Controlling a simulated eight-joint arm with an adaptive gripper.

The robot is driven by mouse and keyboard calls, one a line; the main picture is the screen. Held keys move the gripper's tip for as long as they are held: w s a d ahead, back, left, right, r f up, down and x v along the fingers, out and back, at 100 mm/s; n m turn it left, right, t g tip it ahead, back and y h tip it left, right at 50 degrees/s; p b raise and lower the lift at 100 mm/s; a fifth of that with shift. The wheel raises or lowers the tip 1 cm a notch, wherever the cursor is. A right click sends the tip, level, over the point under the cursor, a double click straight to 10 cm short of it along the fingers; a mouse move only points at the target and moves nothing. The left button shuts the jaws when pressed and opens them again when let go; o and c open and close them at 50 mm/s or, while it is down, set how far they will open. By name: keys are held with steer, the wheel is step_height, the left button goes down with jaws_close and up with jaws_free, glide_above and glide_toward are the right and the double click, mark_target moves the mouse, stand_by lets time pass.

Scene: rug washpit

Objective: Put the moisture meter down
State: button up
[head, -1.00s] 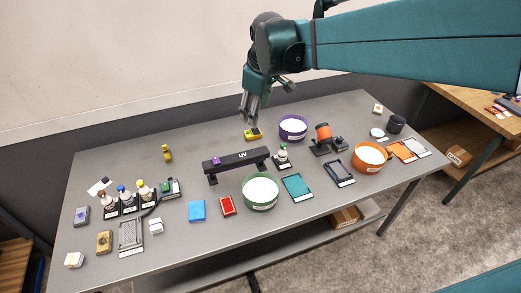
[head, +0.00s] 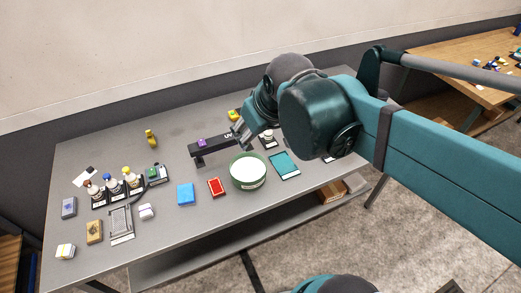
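A small yellow item with dark parts (head: 233,115), which looks like the moisture meter, lies on the grey table (head: 110,165) behind the UV bar, partly hidden by my gripper. My gripper (head: 239,135) is in front of it in the picture, pointing down-left, over the right end of the black UV bar (head: 210,146). The fingertips are small and overlap the bar, so I cannot tell how far apart they are. I see nothing clearly held between them.
A green bowl (head: 248,171), a teal tray (head: 284,165) and a small bottle (head: 268,136) stand close to the gripper. My arm hides the table's right part. Bottles in a rack (head: 112,187) stand at the left. The back left of the table is fairly clear.

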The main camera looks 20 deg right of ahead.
steer(key=s+f+m, duration=0.2)
steer(key=s+f, duration=0.1)
steer(key=s, duration=0.2)
steer(key=shift+s+a+t, duration=0.3)
steer(key=shift+a+t, duration=0.05)
steer(key=shift+t, duration=0.05)
